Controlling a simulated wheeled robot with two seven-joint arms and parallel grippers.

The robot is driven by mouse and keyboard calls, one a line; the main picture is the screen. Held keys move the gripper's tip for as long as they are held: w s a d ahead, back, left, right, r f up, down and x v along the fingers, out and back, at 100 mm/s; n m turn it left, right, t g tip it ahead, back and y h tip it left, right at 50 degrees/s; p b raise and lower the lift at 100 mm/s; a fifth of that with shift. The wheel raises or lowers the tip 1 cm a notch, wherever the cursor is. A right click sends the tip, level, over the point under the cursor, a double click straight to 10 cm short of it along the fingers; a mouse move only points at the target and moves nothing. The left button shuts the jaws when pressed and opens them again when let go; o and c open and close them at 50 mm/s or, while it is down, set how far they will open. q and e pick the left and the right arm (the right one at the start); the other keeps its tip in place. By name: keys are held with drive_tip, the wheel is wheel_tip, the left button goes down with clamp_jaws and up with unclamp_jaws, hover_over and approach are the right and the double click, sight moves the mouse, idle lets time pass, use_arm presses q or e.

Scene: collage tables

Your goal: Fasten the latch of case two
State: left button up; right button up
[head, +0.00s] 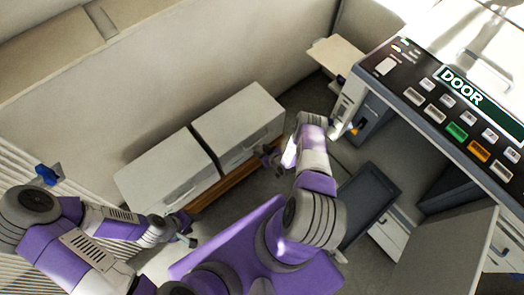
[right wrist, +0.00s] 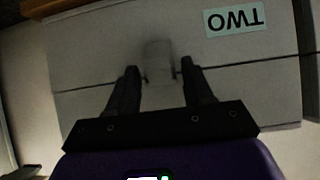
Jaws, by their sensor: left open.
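Case two (right wrist: 90,45) is a pale box with a "TWO" label, upside down in the right wrist view, and a dark seam across its face. A blurred pale latch (right wrist: 158,58) sits at the seam; I cannot tell whether it is fastened. My right gripper (right wrist: 160,70) is open, its fingers on either side of the latch's lower end; contact is unclear. In the head view, my right gripper (head: 268,156) is at the front of the right-hand white case (head: 240,112). My left gripper (head: 190,230) is open and empty, in front of the left-hand case (head: 165,165).
Both cases stand side by side on a brown wooden bench (head: 217,189) against a pale wall. A control panel with a "DOOR" display (head: 478,90) is at the upper right. A dark tray-like object (head: 368,203) lies right of my right arm. A blue object (head: 47,174) is at the left.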

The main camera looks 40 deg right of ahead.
drive_tip(key=p+v, duration=0.2)
drive_tip(key=v, duration=0.5)
drive_tip(key=shift+s+r+p, duration=0.15)
drive_tip(key=shift+s+p, duration=0.1)
drive_tip(key=shift+p, duration=0.1)
